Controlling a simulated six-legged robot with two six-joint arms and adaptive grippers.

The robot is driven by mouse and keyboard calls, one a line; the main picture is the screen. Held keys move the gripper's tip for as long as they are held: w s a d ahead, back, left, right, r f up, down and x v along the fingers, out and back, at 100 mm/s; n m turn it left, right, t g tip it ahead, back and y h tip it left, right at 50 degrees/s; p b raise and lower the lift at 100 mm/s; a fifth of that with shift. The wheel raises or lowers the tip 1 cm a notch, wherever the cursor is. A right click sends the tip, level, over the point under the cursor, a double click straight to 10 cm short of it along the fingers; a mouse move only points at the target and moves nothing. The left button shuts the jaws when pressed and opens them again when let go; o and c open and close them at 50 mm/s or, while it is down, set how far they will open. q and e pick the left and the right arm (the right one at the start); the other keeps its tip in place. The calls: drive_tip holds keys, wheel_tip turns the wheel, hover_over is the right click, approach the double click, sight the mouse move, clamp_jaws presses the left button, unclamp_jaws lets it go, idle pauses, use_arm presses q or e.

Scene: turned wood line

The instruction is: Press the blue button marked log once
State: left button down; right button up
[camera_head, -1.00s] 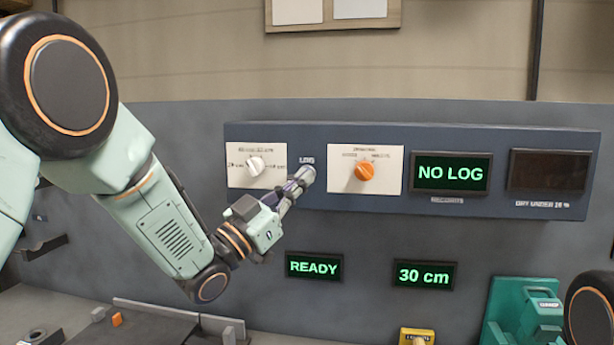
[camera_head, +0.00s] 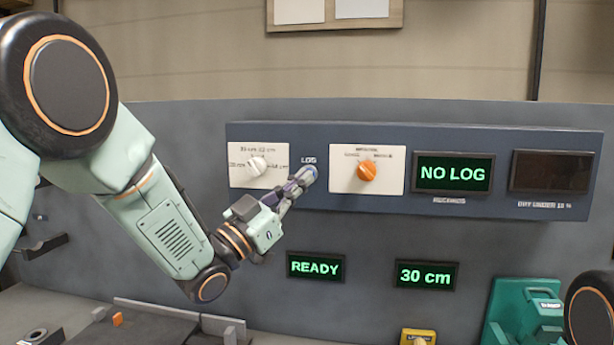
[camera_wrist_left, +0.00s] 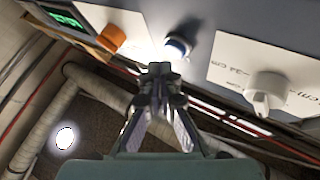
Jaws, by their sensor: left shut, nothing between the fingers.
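My left gripper (camera_head: 298,182) is shut and empty, its tips at the blue log button under the LOG label on the dark panel (camera_head: 450,205). The fingers cover most of the button in the head view. In the left wrist view the round button (camera_wrist_left: 178,46) shows just beyond the shut fingertips (camera_wrist_left: 160,70), with a bright glare beside it. I cannot tell whether the tips touch it. The display (camera_head: 452,173) reads NO LOG. My right gripper is not in view.
A white dial (camera_head: 257,165) is left of the button and an orange knob (camera_head: 366,171) right of it. Lower displays read READY (camera_head: 315,267) and 30 cm (camera_head: 426,275). A teal machine (camera_head: 525,312) and a yellow box (camera_head: 418,337) are at the lower right.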

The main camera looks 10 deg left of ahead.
use_arm(q)
drive_tip(key=shift+w+d, duration=0.1)
drive_tip(key=shift+w, duration=0.4)
drive_tip(key=shift+w+b, duration=0.3)
drive_tip(key=shift+w, duration=0.05)
idle(0.9)
drive_tip(key=shift+s, duration=0.85)
drive_tip(key=shift+s+b, duration=0.35)
drive_tip(key=shift+s, duration=2.15)
